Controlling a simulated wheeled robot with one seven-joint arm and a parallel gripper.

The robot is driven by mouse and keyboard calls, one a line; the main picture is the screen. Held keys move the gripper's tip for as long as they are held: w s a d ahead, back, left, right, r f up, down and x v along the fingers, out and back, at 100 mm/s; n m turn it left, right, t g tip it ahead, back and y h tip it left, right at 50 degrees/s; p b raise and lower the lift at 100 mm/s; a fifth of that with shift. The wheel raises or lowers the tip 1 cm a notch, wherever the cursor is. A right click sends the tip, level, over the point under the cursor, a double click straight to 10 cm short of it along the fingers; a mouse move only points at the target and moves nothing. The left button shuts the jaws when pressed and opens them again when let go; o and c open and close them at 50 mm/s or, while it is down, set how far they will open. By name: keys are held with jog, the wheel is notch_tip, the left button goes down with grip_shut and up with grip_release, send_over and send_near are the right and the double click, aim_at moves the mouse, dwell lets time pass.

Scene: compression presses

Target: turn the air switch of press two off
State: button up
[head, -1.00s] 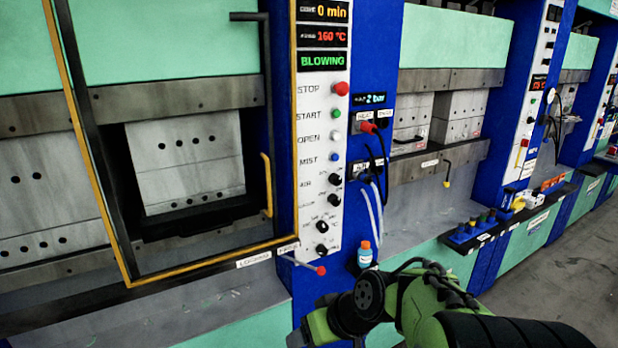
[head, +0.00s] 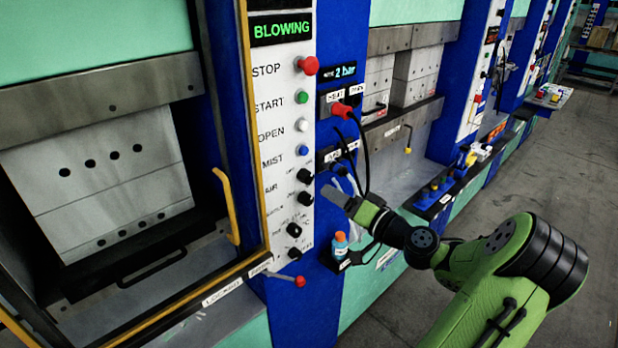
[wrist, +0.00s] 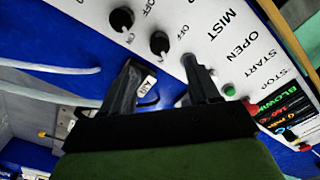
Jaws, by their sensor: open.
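The air switch (head: 305,176) is a black rotary knob beside the AIR label on the white control panel (head: 275,40) of the nearest press. Another black knob (head: 305,197) sits just below it. My gripper (head: 342,197) is just right of these knobs, before the blue column. In the wrist view my gripper (wrist: 160,66) is open and empty, and the knob nearest MIST (wrist: 159,42), which looks like the air switch, shows between and beyond its fingertips. It appears apart from the fingers. ON and OFF marks show around the knobs; I cannot tell the switch's setting surely.
Red (head: 309,65), green, white and blue buttons sit above the knob. A small bottle (head: 340,246) and a red-tipped lever (head: 299,281) are below. Grey floor (head: 560,180) is free at right.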

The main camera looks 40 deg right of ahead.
aim_at(309, 180)
jog(key=w+p, duration=0.1)
jog(key=w, duration=0.8)
jog(key=shift+a+p, duration=0.15)
jog(key=shift+p, duration=0.15)
jog(key=shift+w, duration=0.45)
jog(key=shift+s, duration=0.1)
jog(key=shift+c, duration=0.2)
jog(key=c, duration=1)
